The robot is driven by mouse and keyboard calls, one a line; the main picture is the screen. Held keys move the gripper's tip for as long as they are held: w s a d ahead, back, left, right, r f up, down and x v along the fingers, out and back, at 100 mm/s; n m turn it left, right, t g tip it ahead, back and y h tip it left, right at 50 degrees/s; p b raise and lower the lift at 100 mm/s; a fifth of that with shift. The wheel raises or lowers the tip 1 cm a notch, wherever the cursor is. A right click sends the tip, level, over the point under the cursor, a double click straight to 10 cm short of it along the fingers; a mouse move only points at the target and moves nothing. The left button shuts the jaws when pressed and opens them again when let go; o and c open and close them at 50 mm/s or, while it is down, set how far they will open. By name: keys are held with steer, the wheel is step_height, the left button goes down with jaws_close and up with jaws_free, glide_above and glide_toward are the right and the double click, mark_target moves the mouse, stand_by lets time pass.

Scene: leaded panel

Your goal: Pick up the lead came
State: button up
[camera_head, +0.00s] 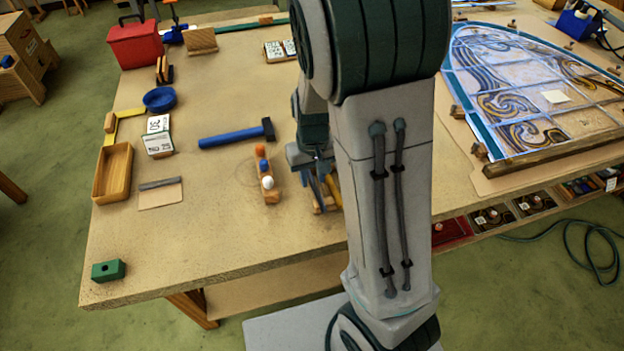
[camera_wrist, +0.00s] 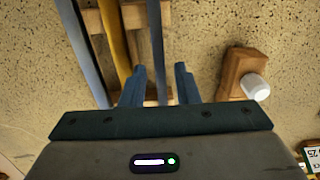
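Long narrow bars lie side by side across a wooden rack (camera_wrist: 97,22) in the wrist view: blue-grey bars and a yellow bar (camera_wrist: 114,40). A grey bar (camera_wrist: 157,30) at the right of the rack may be the lead came; I cannot tell for sure. My gripper (camera_wrist: 160,72) is open, its two fingers apart, with this bar running into the space between them. No grip on it shows. In the head view my gripper (camera_head: 318,178) is low over the rack, partly hidden by my arm. A short dark-grey strip (camera_head: 160,183) lies on a card at the left.
A leaded panel (camera_head: 540,85) lies at the right. The front-left tabletop is mostly clear, with a green block (camera_head: 108,271).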

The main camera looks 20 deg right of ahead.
steer(key=shift+f, duration=0.25)
jaws_close()
steer(key=shift+r, duration=0.15)
